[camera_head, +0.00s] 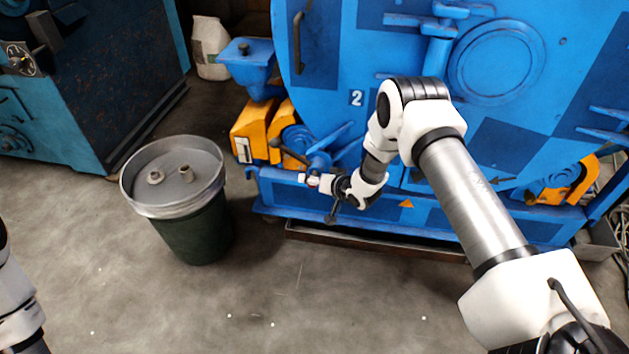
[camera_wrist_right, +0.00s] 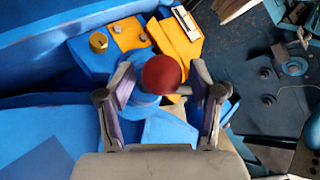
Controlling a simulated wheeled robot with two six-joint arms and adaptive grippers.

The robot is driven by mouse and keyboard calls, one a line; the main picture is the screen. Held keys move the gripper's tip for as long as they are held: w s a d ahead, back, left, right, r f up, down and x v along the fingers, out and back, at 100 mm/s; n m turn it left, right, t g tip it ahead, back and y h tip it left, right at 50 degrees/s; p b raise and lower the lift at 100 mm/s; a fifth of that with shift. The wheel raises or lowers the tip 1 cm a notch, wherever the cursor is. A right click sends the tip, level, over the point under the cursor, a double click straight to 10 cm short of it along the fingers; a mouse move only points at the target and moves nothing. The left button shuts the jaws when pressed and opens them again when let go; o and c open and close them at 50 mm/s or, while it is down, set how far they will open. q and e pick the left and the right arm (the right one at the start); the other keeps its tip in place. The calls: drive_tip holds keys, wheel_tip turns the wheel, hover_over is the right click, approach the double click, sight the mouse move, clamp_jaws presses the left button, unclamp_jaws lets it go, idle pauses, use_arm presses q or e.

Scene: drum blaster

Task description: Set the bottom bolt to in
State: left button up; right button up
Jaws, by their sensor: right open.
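A red ball knob (camera_wrist_right: 162,73) on a blue mount sits low on the blue drum machine (camera_head: 372,60); I take it for the handle of the bottom bolt. My right gripper (camera_wrist_right: 162,90) is open, with one finger on each side of the knob in the right wrist view. Whether either finger touches it cannot be told. Only a piece of my left arm shows at the left edge.
A dark green bin (camera_head: 194,232) with a grey lid bearing two small metal parts stands left of the machine. Yellow blocks (camera_head: 262,130) are just behind the gripper. Another blue machine (camera_head: 100,75) stands at the back left. The floor in front is clear.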

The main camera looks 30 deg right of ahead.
drive_tip(key=v, duration=1.2)
drive_tip(key=shift+s+a+f, duration=0.1)
drive_tip(key=shift+f, duration=0.05)
